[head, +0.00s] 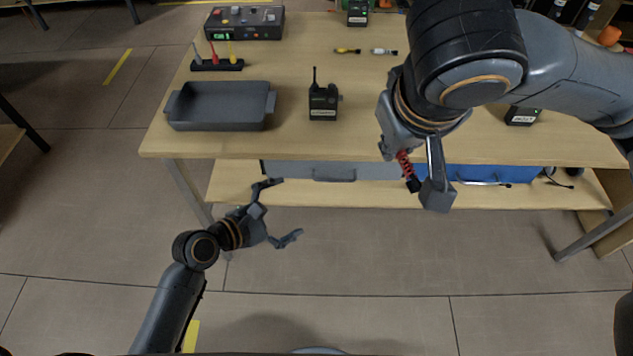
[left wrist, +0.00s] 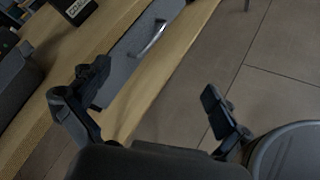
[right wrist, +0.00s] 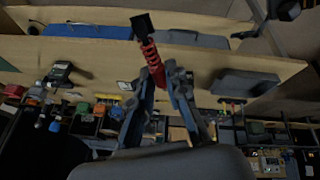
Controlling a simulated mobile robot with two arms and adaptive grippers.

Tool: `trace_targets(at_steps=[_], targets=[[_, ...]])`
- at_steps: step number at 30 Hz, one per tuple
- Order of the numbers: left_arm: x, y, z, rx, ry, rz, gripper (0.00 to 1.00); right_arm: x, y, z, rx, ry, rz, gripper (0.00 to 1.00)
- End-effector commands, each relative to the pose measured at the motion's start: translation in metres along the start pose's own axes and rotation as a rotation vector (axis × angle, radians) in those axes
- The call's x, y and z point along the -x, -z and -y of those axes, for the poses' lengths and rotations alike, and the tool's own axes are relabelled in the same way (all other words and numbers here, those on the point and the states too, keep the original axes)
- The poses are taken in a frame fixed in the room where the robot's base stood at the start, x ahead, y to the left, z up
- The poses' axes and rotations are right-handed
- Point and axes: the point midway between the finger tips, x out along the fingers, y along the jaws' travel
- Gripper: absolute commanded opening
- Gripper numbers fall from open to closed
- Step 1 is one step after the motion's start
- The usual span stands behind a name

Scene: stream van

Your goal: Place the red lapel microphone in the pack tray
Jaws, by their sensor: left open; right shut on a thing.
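The red lapel microphone (head: 404,164), red and ribbed with a black end, is held between the fingers of my right gripper (head: 411,174), in front of the table's front edge. In the right wrist view the microphone (right wrist: 150,54) sticks out past the fingertips, black end outermost. The pack tray (head: 220,125), dark grey, shallow and empty, sits on the table's left side, well left of my right gripper. The tray also shows in the right wrist view (right wrist: 247,85). My left gripper (head: 279,212) is open and empty, low in front of the table, below the tray.
A radio pack (head: 323,103) stands right of the tray. Yellow (head: 347,50) and white (head: 384,51) small pieces lie further back. Bare tabletop lies between radio and right arm.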

Motion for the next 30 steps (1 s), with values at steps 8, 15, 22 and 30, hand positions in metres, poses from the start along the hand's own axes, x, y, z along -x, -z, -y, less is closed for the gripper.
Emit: trace_targets(at_steps=[8, 15, 22, 30], targets=[[0.062, -0.147, -0.041, 0.28, 0.043, 0.323, 1.0, 0.0, 0.0, 0.0, 0.0, 0.0, 0.0, 0.0], [0.116, -0.228, -0.039, 0.415, 0.157, 0.493, 1.0, 0.0, 0.0, 0.0, 0.0, 0.0, 0.0, 0.0], [0.135, -0.25, -0.035, 0.454, 0.206, 0.538, 1.0, 0.0, 0.0, 0.0, 0.0, 0.0, 0.0, 0.0], [0.116, -0.262, -0.034, 0.456, 0.206, 0.542, 1.0, 0.0, 0.0, 0.0, 0.0, 0.0, 0.0, 0.0]])
